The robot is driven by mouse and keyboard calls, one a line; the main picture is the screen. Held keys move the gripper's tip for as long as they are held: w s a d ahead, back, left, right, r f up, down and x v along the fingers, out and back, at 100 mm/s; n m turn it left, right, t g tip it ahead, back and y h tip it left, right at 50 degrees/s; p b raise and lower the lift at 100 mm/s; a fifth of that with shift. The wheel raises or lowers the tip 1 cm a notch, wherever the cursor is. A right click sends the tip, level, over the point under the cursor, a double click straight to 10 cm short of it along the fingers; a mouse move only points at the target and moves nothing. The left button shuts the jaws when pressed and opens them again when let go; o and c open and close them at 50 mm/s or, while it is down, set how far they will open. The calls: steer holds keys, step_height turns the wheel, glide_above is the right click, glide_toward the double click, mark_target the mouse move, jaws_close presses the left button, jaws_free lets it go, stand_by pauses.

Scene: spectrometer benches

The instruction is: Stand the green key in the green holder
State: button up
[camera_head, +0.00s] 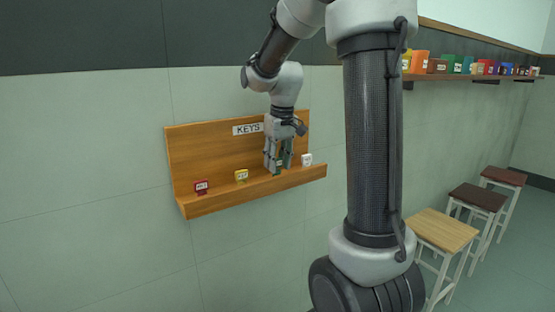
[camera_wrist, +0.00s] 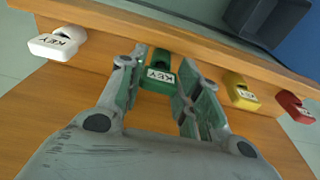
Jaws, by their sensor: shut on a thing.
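The green key (camera_wrist: 158,75), a green block with a white KEY label, is between the fingertips of my gripper (camera_wrist: 159,82) in the wrist view. It is at the wooden ledge, in line with the other labelled pieces. In the head view my gripper (camera_head: 278,165) points down at the ledge, and its fingers hide most of the green key (camera_head: 279,163). My gripper is shut on it. I cannot make out a separate green holder there. A green labelled block (camera_head: 450,64) stands on the right wall shelf.
The wooden KEYS rack (camera_head: 215,150) also bears a red piece (camera_head: 202,187), a yellow piece (camera_head: 241,175) and a white piece (camera_head: 306,159). The wall shelf (camera_head: 480,77) holds several coloured blocks. Several stools, one light-topped (camera_head: 443,229), stand below it at the right.

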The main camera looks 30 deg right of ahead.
steer(key=shift+f, duration=0.4)
steer(key=shift+r, duration=0.15)
steer(key=shift+r, duration=0.65)
steer(key=shift+f, duration=0.8)
stand_by(0.7)
steer(key=o, duration=0.6)
steer(key=shift+o, duration=0.2)
steer(key=shift+r, duration=0.1)
step_height(320, 180, up, 11)
steer(key=s, duration=0.1)
steer(key=shift+s, duration=0.3)
